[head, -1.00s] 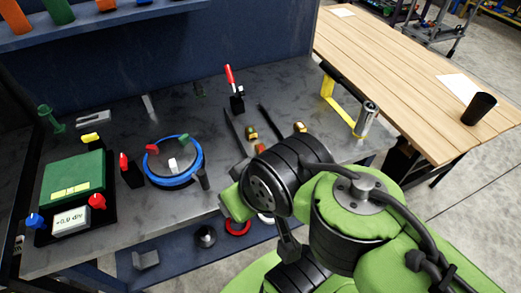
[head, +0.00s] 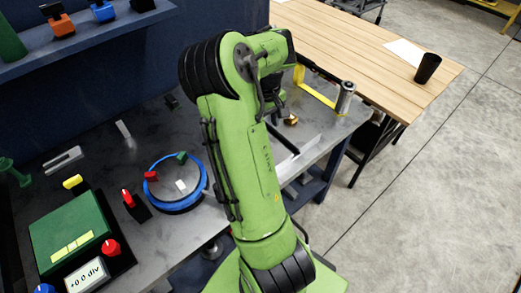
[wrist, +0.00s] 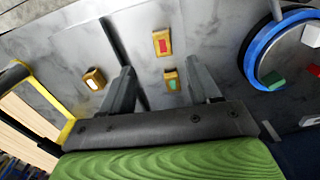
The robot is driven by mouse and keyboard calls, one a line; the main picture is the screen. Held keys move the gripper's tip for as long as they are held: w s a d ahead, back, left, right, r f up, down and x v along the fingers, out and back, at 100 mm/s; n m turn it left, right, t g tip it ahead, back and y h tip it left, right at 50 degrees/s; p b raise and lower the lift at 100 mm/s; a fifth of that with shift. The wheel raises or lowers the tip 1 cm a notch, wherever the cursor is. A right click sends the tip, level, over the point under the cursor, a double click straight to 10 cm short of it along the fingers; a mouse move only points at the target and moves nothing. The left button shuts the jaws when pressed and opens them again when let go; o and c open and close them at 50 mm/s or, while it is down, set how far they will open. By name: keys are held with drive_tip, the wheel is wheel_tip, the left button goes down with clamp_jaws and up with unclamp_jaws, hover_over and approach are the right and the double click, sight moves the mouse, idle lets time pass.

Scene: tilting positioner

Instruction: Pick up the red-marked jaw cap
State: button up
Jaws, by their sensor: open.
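The red-marked jaw cap (wrist: 162,43) is a small brass block with a red patch. In the wrist view it lies on the grey bench top, past my fingertips and roughly centred between them. The green-marked jaw cap (wrist: 171,80) shows between my two fingers. The white-marked jaw cap (wrist: 94,79) lies just left of the left finger. My gripper (wrist: 161,66) is open and empty, above the bench. In the head view my arm hides the red-marked cap; one brass cap (head: 291,119) shows right of the arm.
A blue-rimmed round plate (head: 205,182) with red, green and white blocks stands left of my arm; it also shows in the wrist view (wrist: 252,62). A yellow frame (head: 318,91) and a metal cylinder (head: 345,98) stand at the bench's right end. A dark bar (wrist: 118,45) lies near the caps.

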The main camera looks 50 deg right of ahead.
drive_tip(key=f, duration=0.5)
drive_tip(key=shift+w+a+f+b, duration=0.15)
drive_tip(key=shift+w+f+b, duration=0.15)
drive_tip(key=shift+w+f, duration=0.05)
wheel_tip(320, 180, down, 6)
drive_tip(key=shift+w+r, duration=0.1)
drive_tip(key=shift+r, duration=0.25)
drive_tip(key=shift+c, duration=1.2)
clamp_jaws()
